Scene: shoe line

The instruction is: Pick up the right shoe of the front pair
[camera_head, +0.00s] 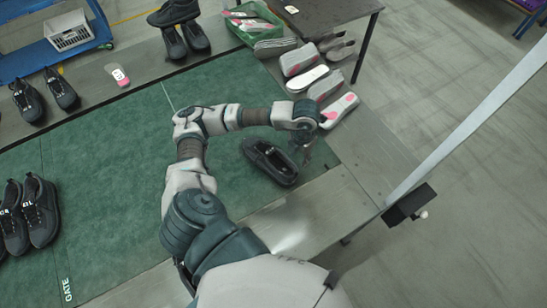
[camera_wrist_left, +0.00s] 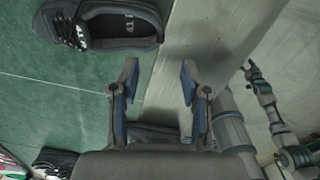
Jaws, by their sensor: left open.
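In the head view a lone black shoe (camera_head: 270,161) lies on the green mat near its right edge. My left gripper (camera_head: 306,145) is just right of it, over the mat's edge, with a gap between. The left wrist view shows the open, empty left gripper (camera_wrist_left: 160,74) and a black shoe (camera_wrist_left: 105,26) marked 41 ahead of its fingers, cut off by the top edge. A dark object (camera_wrist_left: 152,134) shows low behind the fingers, partly hidden. A black pair (camera_head: 28,214) stands at the mat's left.
Several pale and pink soles (camera_head: 298,60) lie beyond the arm, near a green crate (camera_head: 253,38). More black shoes (camera_head: 186,38) stand at the back. A grey rail post (camera_head: 470,125) rises at right. The mat's middle (camera_head: 110,160) is clear.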

